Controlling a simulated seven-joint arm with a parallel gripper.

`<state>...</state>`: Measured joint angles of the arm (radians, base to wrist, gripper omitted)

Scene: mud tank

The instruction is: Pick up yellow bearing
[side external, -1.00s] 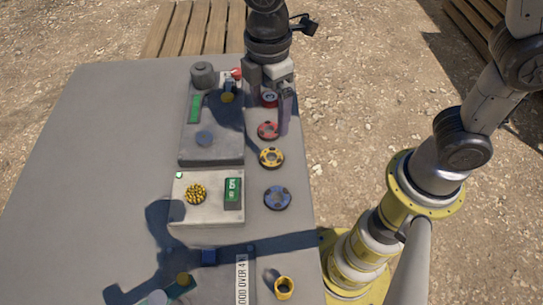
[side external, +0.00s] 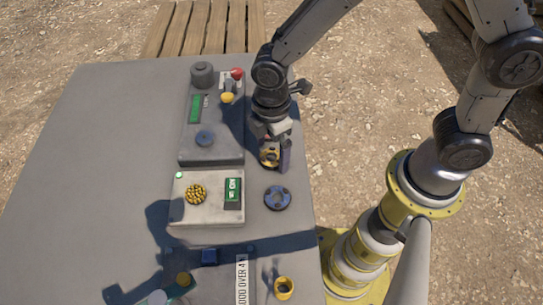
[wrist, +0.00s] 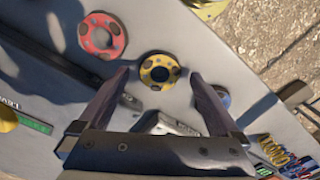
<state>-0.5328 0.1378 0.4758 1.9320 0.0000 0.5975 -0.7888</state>
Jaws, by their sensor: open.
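The yellow bearing (side external: 269,158) is a flat ring with dark spots and a dark centre, lying on the grey table. In the side view it sits beneath my gripper (side external: 275,152), which partly covers it. In the wrist view the yellow bearing (wrist: 148,74) lies between the fingertips of my open gripper (wrist: 160,78), a little toward their far end. No finger visibly touches it. The gap between the fingers is empty, and how high they are above the table is hard to tell.
A blue bearing (side external: 277,198) lies nearer the camera; my right finger partly hides it in the wrist view. A red bearing (wrist: 88,38) lies at upper left there. Control boxes (side external: 210,148) stand left of the bearing row. A yellow cup (side external: 284,288) is at the front.

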